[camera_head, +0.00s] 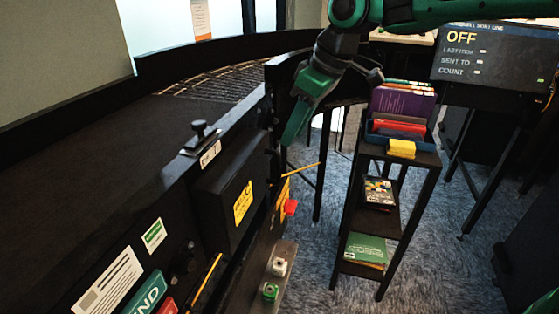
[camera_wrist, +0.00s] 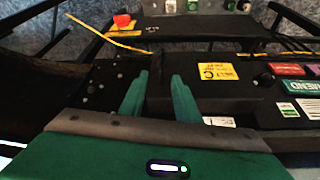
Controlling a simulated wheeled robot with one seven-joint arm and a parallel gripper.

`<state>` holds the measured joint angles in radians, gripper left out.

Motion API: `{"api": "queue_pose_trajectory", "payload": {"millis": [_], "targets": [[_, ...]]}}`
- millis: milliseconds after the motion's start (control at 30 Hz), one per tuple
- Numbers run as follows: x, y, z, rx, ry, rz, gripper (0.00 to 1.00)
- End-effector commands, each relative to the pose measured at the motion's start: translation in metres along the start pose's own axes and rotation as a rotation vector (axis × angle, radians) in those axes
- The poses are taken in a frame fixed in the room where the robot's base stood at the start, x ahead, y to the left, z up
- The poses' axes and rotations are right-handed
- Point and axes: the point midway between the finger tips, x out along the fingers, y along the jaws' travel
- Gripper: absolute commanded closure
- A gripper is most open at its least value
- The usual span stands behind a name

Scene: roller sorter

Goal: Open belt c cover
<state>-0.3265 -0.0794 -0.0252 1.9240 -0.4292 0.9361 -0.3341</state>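The belt C cover (camera_head: 232,200) is a black box on the side of the conveyor with a yellow label. In the wrist view the cover (camera_wrist: 235,97) lies right of the fingers, its yellow label reading C. It looks shut. My green gripper (camera_head: 293,138) points down by the conveyor's side, beyond the cover. In the wrist view my gripper (camera_wrist: 159,80) has its two fingers apart. A dark upright piece (camera_wrist: 157,66) shows between and beyond the fingertips; I cannot tell whether they touch it.
A black shelf stand (camera_head: 399,233) with boxes and books stands at the right. A screen (camera_head: 495,56) reading OFF is behind it. Yellow rods (camera_head: 301,170), a red piece (camera_head: 290,207) and a button panel (camera_head: 270,278) are near the cover. Carpet lies open between.

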Motion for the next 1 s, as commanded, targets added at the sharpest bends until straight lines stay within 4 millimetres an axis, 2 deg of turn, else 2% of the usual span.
{"api": "queue_pose_trajectory", "payload": {"millis": [167,600,800,1000], "targets": [[0.019,-0.003,-0.002,-0.005,-0.003,-0.006,0.70],[0.091,-0.004,-0.002,-0.004,-0.003,-0.004,0.70],[0.105,-0.003,-0.001,-0.003,-0.003,-0.002,0.70],[0.108,-0.003,-0.001,-0.003,-0.002,-0.002,0.70]]}}
